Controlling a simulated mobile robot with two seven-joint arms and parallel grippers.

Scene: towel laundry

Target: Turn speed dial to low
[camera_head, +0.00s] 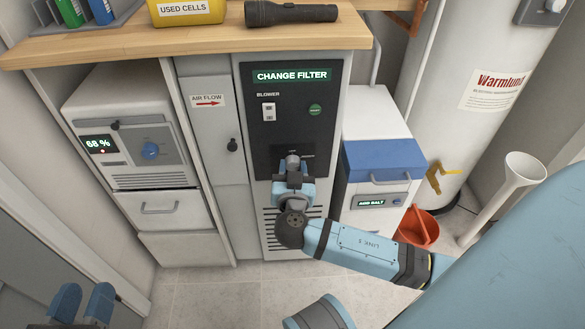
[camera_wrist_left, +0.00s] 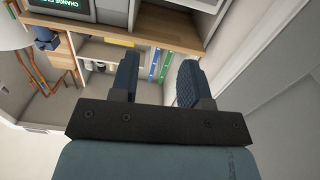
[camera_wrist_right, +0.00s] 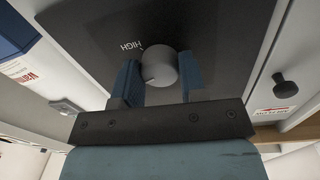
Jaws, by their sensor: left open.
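The speed dial (camera_wrist_right: 160,70) is a round grey knob on the black control panel (camera_wrist_right: 205,30). The word HIGH is printed beside it, upside down in the right wrist view; no LOW label shows there. My right gripper (camera_wrist_right: 163,80) has one finger on each side of the dial, and they look closed on it. In the head view my right gripper (camera_head: 292,172) is at the lower part of the black panel (camera_head: 290,125) and covers most of the dial's surroundings. My left gripper (camera_head: 82,303) is open and empty at the lower left; its two fingers also show in the left wrist view (camera_wrist_left: 158,80).
The panel carries a CHANGE FILTER display (camera_head: 291,76), a blower switch (camera_head: 268,111) and a green button (camera_head: 315,109). A machine with a blue dial (camera_head: 150,151) stands left. A blue-lidded box (camera_head: 385,155) and a red bucket (camera_head: 418,228) are right. A flashlight (camera_head: 290,13) lies on the counter.

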